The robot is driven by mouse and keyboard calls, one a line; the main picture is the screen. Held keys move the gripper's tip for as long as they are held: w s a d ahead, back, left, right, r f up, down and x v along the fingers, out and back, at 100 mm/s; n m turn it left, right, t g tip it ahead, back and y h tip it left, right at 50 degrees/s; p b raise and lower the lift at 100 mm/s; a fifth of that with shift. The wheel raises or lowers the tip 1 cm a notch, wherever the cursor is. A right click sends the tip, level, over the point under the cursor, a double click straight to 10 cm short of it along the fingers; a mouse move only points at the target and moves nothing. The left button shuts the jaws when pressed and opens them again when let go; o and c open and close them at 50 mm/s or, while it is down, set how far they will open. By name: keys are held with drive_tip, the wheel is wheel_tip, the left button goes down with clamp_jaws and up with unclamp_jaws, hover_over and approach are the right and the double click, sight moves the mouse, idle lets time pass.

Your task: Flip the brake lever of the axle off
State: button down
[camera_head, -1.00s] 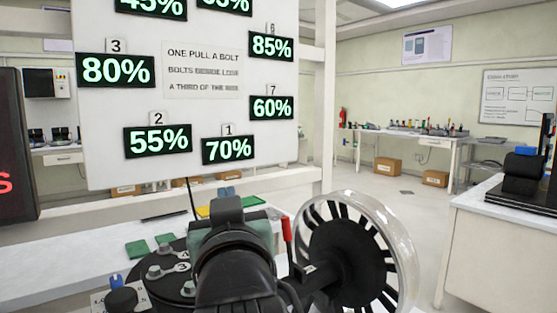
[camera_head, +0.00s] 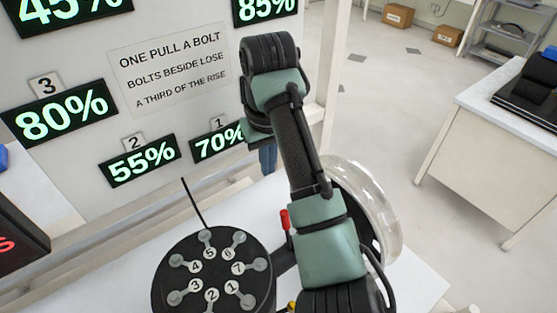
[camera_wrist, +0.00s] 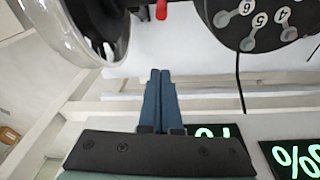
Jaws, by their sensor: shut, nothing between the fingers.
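The brake lever is probably the small red-handled lever (camera_head: 285,220) on the axle, between the black hub and the wheel. Its red end (camera_wrist: 161,10) also shows at the top of the wrist view. The black round hub (camera_head: 214,268) carries numbered bolts. The wheel has a clear rim (camera_head: 385,205) and is partly hidden behind my arm. My gripper (camera_head: 268,172) has blue fingers and is beyond the lever, near the display board. In the wrist view my gripper (camera_wrist: 160,72) is shut and empty, its fingertips pointing toward the red lever, apart from it.
A white board (camera_head: 165,20) with percentage displays and a printed sign (camera_head: 168,66) stands behind the axle. A thin black rod (camera_head: 193,202) rises beside the hub. A white table (camera_head: 420,285) lies under the rig. A white cabinet (camera_head: 480,165) stands at right, with clear floor between.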

drive_tip(key=shift+s+d+r+g, duration=0.15)
drive_tip(key=shift+d+r+g, duration=0.05)
drive_tip(key=shift+d+g, duration=0.1)
drive_tip(key=p, duration=0.4)
hover_over(287, 231)
drive_tip(key=w+a, duration=0.2)
drive_tip(key=w, duration=0.1)
wheel_tip(287, 231, down, 9)
drive_tip(key=shift+w+d, duration=0.15)
drive_tip(key=shift+d, duration=0.05)
